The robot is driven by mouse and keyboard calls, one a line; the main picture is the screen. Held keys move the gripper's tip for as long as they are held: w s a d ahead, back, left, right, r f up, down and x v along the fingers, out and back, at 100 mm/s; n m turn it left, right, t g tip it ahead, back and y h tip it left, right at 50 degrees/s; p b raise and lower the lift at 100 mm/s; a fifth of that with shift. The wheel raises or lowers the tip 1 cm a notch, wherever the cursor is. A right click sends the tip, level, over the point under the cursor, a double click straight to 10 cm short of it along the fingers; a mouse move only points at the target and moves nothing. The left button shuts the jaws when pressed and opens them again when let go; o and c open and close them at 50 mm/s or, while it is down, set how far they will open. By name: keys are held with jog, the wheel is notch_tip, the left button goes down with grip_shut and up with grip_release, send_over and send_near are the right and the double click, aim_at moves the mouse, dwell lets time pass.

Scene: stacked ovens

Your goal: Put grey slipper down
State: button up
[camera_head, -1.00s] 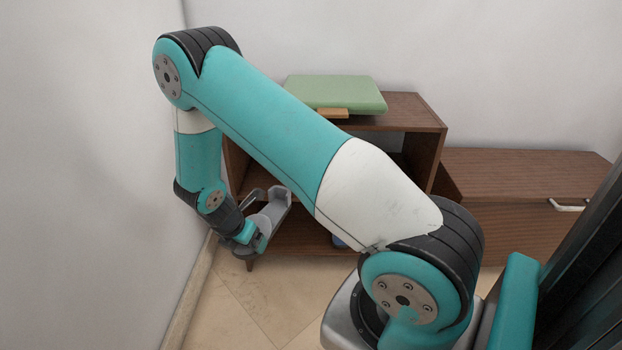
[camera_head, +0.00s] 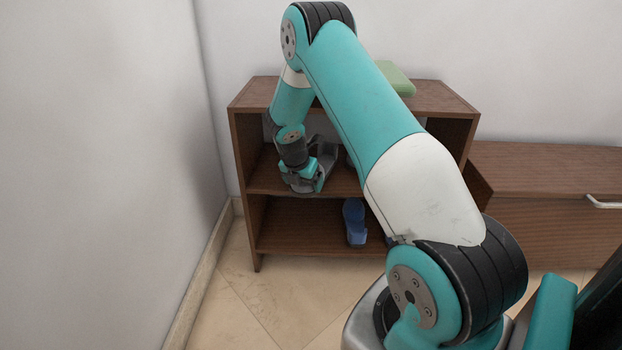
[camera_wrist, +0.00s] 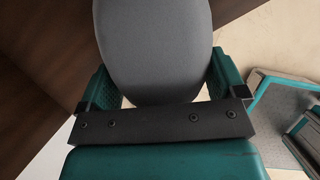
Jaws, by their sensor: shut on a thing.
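The grey slipper (camera_wrist: 155,45) fills the middle of the wrist view, sole toward the camera, between the two fingers of my gripper (camera_wrist: 158,95). My gripper is shut on it. In the head view my gripper (camera_head: 306,182) is at the front of the shelf unit's middle shelf, left of centre. The grey slipper (camera_head: 325,165) shows there just right of the gripper, partly hidden by it. I cannot tell whether the slipper touches the shelf.
The brown shelf unit (camera_head: 244,155) has a blue shoe (camera_head: 355,222) on its lower shelf. A green cushion-like item (camera_head: 398,80) lies on top, mostly behind my arm. A low brown cabinet (camera_head: 545,185) stands right. A white wall (camera_head: 110,130) is close at left.

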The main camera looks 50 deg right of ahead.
jog(key=d+b, duration=0.1)
jog(key=d, duration=0.1)
jog(key=w+d+b, duration=0.1)
jog(key=d, duration=0.1)
jog(key=shift+w+d+f, duration=0.15)
jog(key=shift+d+f, duration=0.05)
jog(key=shift+d, duration=0.15)
jog(key=shift+a+f+b, duration=0.2)
jog(key=shift+f+b, duration=0.1)
jog(key=shift+b, duration=0.4)
jog(key=shift+a+r, duration=0.1)
jog(key=shift+r, duration=0.15)
jog(key=o, duration=0.7)
jog(key=p+v, duration=0.4)
jog(key=v, duration=0.3)
jog(key=shift+r, duration=0.25)
